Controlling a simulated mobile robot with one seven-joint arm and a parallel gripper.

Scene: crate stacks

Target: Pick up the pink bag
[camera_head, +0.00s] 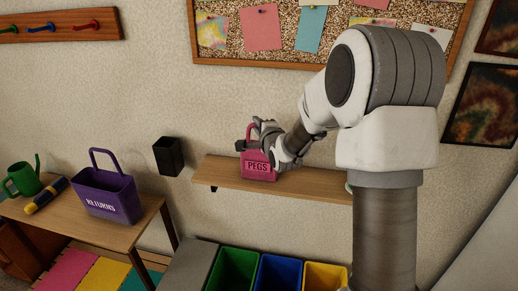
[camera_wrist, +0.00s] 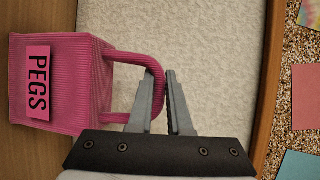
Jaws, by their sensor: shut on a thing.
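The pink bag (camera_head: 257,168), marked PEGS, is at the wooden wall shelf (camera_head: 310,187) in the head view. It looks upright, with its base at the shelf top; I cannot tell whether it is slightly clear of the wood. My gripper (camera_head: 264,127) is at the top of the bag. In the wrist view the bag (camera_wrist: 75,85) is at the left, and its looped handle reaches between the fingers of my gripper (camera_wrist: 165,85), which are shut on it. The fingers hide part of the handle.
A black holder (camera_head: 168,156) is on the wall. Green (camera_head: 232,270), blue and yellow bins stand below the shelf.

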